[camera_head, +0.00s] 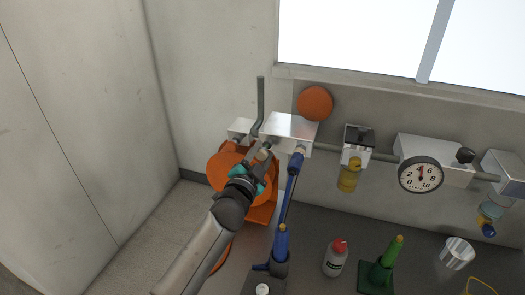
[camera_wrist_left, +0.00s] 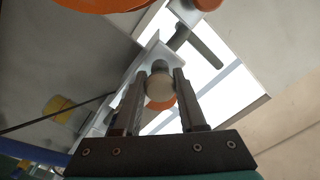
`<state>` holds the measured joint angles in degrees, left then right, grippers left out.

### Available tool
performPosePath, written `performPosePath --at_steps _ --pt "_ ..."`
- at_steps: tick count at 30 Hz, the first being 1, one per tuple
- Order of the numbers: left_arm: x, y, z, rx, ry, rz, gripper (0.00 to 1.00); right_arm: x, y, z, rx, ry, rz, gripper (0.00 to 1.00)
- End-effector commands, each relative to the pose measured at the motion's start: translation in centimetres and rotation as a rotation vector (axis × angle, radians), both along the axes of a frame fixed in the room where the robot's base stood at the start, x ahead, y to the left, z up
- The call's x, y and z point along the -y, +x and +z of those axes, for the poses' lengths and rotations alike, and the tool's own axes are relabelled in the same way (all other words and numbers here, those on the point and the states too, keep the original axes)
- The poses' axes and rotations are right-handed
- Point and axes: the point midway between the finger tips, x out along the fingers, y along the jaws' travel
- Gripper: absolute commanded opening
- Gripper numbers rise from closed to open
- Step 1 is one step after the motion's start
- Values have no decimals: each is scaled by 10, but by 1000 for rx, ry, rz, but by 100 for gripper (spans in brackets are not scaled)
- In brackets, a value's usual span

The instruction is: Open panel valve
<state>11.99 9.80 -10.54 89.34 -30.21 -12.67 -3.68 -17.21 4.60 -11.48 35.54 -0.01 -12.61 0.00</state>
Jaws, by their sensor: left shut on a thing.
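My left gripper (camera_head: 260,160) reaches up to the metal valve block (camera_head: 291,127) on the wall, and its fingers (camera_wrist_left: 160,100) are shut on a round, pale grey-beige knob (camera_wrist_left: 160,86). The knob also shows in the head view (camera_head: 263,154), at the front of the block. A bent grey rod (camera_head: 261,100) stands upright just behind the gripper. It cannot be told for certain whether the knob belongs to the panel valve. My right gripper is in neither view.
An orange disc (camera_head: 315,103) is above the block. A dial gauge (camera_head: 421,175) and a yellow-bowled unit (camera_head: 350,172) sit along the pipe. A white bottle (camera_head: 335,260) and a green stand (camera_head: 380,270) stand below.

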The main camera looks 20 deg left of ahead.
Motion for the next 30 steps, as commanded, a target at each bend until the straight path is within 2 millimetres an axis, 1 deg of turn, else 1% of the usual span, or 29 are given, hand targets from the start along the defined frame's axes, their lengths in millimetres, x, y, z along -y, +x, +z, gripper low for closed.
performPosePath --at_steps 3,4,12,20,23,26,30 --pt "0 0 0 -1 -1 1 0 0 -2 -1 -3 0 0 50" --pt "0 0 0 -1 -1 1 42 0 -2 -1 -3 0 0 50" --pt "0 1 0 1 0 1 71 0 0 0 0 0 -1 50" --pt "0 0 1 2 0 1 71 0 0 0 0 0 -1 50" --pt "0 -4 0 1 0 0 71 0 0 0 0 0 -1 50" --pt "-1 -14 0 1 0 0 71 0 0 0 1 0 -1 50" --pt "-1 -35 0 0 0 0 71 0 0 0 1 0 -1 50"
